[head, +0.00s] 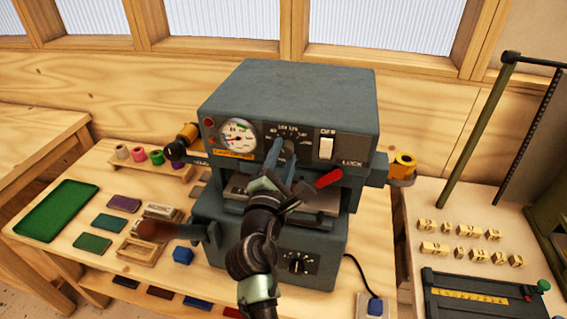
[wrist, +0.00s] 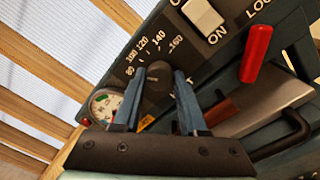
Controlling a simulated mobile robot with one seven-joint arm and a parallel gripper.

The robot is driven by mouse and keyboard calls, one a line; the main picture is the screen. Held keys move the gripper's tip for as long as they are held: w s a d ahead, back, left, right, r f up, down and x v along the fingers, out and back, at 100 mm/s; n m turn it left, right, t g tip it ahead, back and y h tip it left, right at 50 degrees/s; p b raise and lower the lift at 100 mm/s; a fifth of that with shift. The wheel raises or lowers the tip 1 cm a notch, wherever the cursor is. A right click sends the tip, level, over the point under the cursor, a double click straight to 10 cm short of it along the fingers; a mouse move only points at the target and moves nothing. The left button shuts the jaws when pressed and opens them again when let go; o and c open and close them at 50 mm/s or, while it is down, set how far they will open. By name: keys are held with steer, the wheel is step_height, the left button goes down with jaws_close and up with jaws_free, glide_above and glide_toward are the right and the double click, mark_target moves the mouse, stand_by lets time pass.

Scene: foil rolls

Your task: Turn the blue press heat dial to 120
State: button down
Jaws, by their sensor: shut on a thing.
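The blue-grey press (head: 300,90) stands on the wooden bench in the middle of the head view. Its heat dial (wrist: 158,80) is a dark knob on the front panel, under a printed scale running from 80 to 160; the 120 mark shows in the wrist view. My gripper (head: 281,150) reaches up to the panel from the front. In the wrist view its two blue fingers (wrist: 160,90) are shut on the dial, one on each side. I cannot tell which number the dial points to. In the head view the fingers largely hide the dial.
A round gauge (head: 236,136) is left of the dial. A white switch (head: 326,147) and a red-handled lever (head: 329,178) are to its right, the lever close to my wrist. A second dial (head: 298,263) is low on the press. Foil rolls (head: 138,153) stand left.

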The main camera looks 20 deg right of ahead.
steer(key=m+b, duration=0.4)
steer(key=m, duration=0.1)
steer(key=shift+f+m, duration=0.15)
steer(key=shift+m, duration=0.15)
steer(key=shift+m+b, duration=1.2)
steer(key=shift+m, duration=0.5)
steer(key=shift+r, duration=0.2)
steer(key=shift+c, duration=2.2)
jaws_free()
steer(key=b+v, duration=0.2)
steer(key=v, duration=1.1)
steer(key=shift+b, duration=0.3)
steer(key=shift+w+a, duration=0.1)
